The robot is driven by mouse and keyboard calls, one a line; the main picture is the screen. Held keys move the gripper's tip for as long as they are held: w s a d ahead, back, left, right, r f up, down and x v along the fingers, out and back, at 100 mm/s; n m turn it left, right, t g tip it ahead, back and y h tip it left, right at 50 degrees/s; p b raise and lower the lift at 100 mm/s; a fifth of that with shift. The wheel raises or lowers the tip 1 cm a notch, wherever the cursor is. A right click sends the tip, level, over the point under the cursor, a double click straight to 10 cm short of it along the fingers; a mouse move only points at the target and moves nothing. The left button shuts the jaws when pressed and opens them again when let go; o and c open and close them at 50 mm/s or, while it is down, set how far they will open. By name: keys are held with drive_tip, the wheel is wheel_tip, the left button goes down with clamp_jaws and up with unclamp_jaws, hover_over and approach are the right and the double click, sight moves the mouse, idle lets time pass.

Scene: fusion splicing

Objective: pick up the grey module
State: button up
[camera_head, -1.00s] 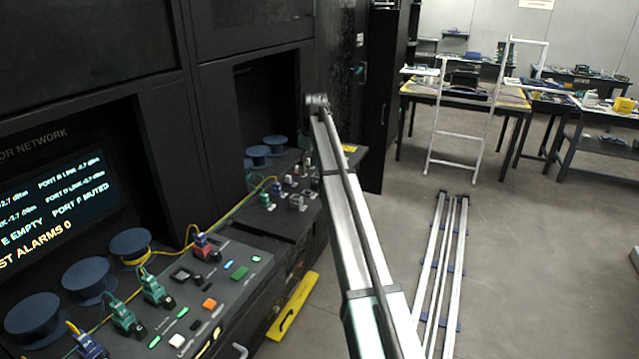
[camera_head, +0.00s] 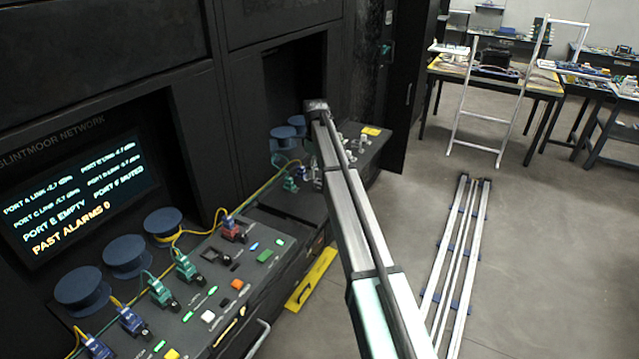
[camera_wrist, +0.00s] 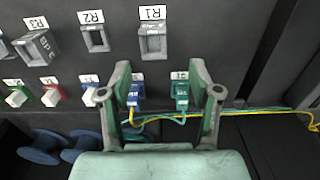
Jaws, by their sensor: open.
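Grey box-shaped modules sit on the dark panel in the wrist view: one under the R1 label (camera_wrist: 153,42), a smaller one under R2 (camera_wrist: 95,38) and one under R3 (camera_wrist: 40,48). I cannot tell which one the task means. My gripper (camera_wrist: 159,80) is open and empty, its two fingers spread below the R1 module in the picture. A blue plug (camera_wrist: 136,92) and a green plug (camera_wrist: 181,92) show between the fingers. In the head view, small grey pieces (camera_head: 350,148) stand on the far console, and my gripper is not clearly visible.
Yellow and green cables (camera_wrist: 240,113) run along the panel edge. Blue spools (camera_head: 127,256) and a near console (camera_head: 225,275) stand left.

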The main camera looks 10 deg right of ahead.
sight(319, 183)
drive_tip(key=shift+d+f+p, duration=0.2)
drive_tip(key=shift+f+p, duration=0.25)
drive_tip(key=shift+f, duration=0.6)
drive_tip(key=shift+d+f+p, duration=0.15)
drive_tip(key=shift+f+p, duration=0.35)
drive_tip(key=shift+f, duration=0.6)
drive_tip(key=shift+d+f+p, duration=0.2)
drive_tip(key=shift+f+p, duration=0.25)
drive_tip(key=shift+f, duration=0.6)
drive_tip(key=c, duration=1.1)
